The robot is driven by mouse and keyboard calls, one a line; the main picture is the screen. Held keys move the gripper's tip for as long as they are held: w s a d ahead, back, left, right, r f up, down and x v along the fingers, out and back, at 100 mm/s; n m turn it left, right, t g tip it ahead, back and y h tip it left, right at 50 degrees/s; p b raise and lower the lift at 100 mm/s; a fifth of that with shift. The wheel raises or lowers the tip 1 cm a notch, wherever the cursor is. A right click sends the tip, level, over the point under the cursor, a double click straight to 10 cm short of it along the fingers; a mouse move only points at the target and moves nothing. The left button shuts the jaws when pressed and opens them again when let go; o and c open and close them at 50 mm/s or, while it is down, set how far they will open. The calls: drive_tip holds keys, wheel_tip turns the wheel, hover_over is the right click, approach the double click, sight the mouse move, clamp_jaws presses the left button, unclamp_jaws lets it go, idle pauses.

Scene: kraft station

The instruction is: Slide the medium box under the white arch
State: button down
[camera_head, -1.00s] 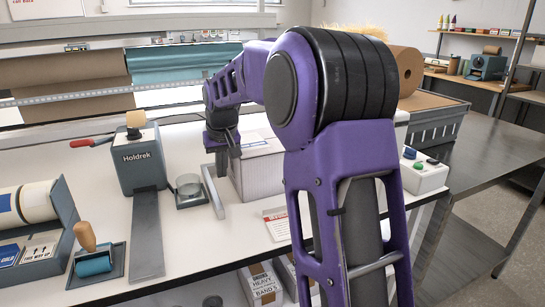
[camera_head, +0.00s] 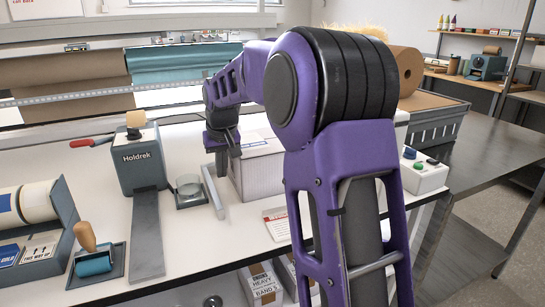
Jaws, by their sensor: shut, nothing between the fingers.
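A pale box (camera_head: 262,172) stands on the white bench, partly hidden behind my arm; I cannot tell for sure that it is the medium box. My gripper (camera_head: 227,160) is shut and empty, pointing down at the box's left upper side. Whether it touches the box I cannot tell. A pale, narrow bar (camera_head: 212,191) lies on the bench just left of the box. No white arch can be made out; my arm covers much of the area right of the box.
A grey Holdrek tape dispenser (camera_head: 141,160) and a small dish on a scale-like base (camera_head: 189,190) stand left of the bar. A label sheet (camera_head: 278,224) lies in front of the box. A button panel (camera_head: 424,176) is on the right.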

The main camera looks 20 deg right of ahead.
sight(235, 187)
drive_tip(key=shift+d, duration=0.1)
idle(0.5)
drive_tip(key=shift+d+p, duration=0.4)
drive_tip(key=shift+d, duration=1.1)
drive_tip(key=shift+d+p, duration=0.5)
drive_tip(key=shift+d, duration=1.05)
drive_tip(key=shift+w+d+p, duration=0.15)
drive_tip(key=shift+d+p, duration=0.35)
drive_tip(key=shift+d, duration=1)
drive_tip(key=shift+d+p, duration=0.55)
drive_tip(key=shift+d, duration=0.95)
